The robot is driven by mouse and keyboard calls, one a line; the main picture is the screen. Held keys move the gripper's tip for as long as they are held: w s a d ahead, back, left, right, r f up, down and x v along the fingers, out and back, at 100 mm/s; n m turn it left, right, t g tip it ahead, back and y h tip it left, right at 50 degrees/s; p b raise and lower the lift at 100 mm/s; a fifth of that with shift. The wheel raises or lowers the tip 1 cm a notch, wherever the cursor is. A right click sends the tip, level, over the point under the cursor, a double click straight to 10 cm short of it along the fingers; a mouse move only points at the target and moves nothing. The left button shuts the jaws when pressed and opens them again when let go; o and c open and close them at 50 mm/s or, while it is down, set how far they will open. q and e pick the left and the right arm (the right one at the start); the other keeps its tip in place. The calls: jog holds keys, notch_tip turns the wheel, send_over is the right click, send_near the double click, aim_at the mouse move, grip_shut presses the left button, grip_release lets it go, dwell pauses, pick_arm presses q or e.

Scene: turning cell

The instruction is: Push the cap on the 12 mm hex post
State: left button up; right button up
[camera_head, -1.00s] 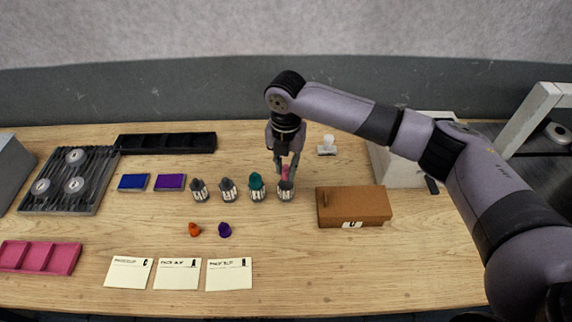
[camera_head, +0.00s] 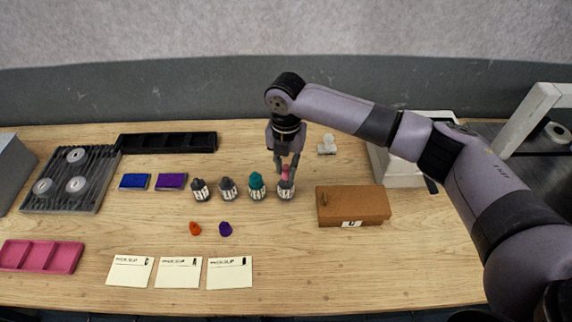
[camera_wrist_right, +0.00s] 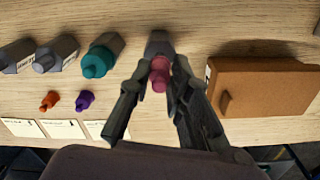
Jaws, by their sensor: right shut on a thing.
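Several dark grey posts with white labels stand in a row on the wooden table. The rightmost post (camera_head: 286,191) is below my right gripper (camera_head: 288,168). The gripper is shut on a pink-red cap (camera_wrist_right: 158,73), which is at the top of this post; I cannot tell how far down it sits. The post's grey body also shows in the right wrist view (camera_wrist_right: 159,42). A teal cap (camera_head: 257,180) is on the post to the left. Two bare posts (camera_head: 228,187) (camera_head: 200,189) are further left. The label sizes are too small to read. My left gripper is not in view.
An orange cap (camera_head: 195,228) and a purple cap (camera_head: 225,229) lie in front of the posts. A brown box (camera_head: 362,205) stands close on the right. A small white piece (camera_head: 327,144) is behind. Paper cards (camera_head: 179,272) lie at the front left.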

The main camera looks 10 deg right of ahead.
jog(key=shift+p, duration=0.6)
dwell(0.7)
jog(key=shift+f, duration=0.6)
dwell(0.6)
jog(key=o, duration=0.8)
jog(key=shift+o, duration=0.4)
jog(key=o, duration=0.4)
jog(key=shift+r, duration=0.1)
jog(key=shift+r+p, duration=2.5)
jog(key=shift+p, duration=0.05)
